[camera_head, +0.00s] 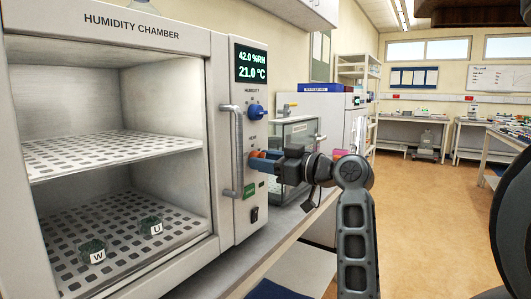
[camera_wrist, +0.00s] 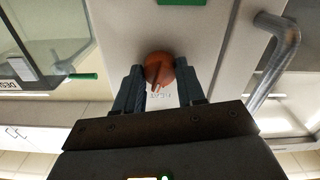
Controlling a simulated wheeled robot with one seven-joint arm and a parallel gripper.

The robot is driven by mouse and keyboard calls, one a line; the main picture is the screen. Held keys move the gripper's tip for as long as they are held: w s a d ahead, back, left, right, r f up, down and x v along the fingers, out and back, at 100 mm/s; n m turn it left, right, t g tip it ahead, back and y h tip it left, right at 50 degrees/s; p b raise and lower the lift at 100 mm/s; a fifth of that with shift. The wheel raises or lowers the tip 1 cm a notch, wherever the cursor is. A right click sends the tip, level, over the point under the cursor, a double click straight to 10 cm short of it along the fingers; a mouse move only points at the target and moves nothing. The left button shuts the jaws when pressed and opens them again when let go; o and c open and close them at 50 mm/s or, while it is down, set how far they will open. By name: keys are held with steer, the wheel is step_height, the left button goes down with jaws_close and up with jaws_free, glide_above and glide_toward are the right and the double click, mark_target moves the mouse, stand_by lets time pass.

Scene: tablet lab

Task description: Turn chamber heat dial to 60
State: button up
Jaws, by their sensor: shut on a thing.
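The humidity chamber (camera_head: 185,45) stands at the left with its display (camera_head: 252,65) reading 42.0 %RH and 21.0 °C. The heat dial (camera_head: 254,155) is an orange-red knob on its right-hand panel, below the blue humidity dial (camera_head: 256,111). In the wrist view the heat dial (camera_wrist: 159,69) sits between the fingertips, its pointer ridge slanting. Its scale marks are too small to read. My gripper (camera_head: 262,160) is shut on the heat dial, reaching in from the right; in the wrist view its two fingers (camera_wrist: 160,78) flank the knob.
A vertical door handle (camera_head: 232,150) is just left of the dials. A green button (camera_head: 249,190) and a black switch (camera_head: 254,214) lie below. A glass cabinet (camera_head: 296,150) stands beyond the arm. Two labelled dishes, W (camera_head: 93,251) and U (camera_head: 150,227), sit inside the chamber.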

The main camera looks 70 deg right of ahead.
steer(key=m+p, duration=0.4)
steer(key=m, duration=0.1)
steer(key=shift+m+p, duration=0.9)
steer(key=shift+m, duration=0.5)
steer(key=shift+f+m, duration=0.1)
steer(key=shift+m, duration=0.2)
steer(key=o, duration=1)
steer(key=shift+o, duration=0.2)
steer(key=shift+s, duration=0.1)
steer(key=b+v, duration=0.1)
steer(key=v, duration=0.6)
steer(key=shift+s, duration=0.35)
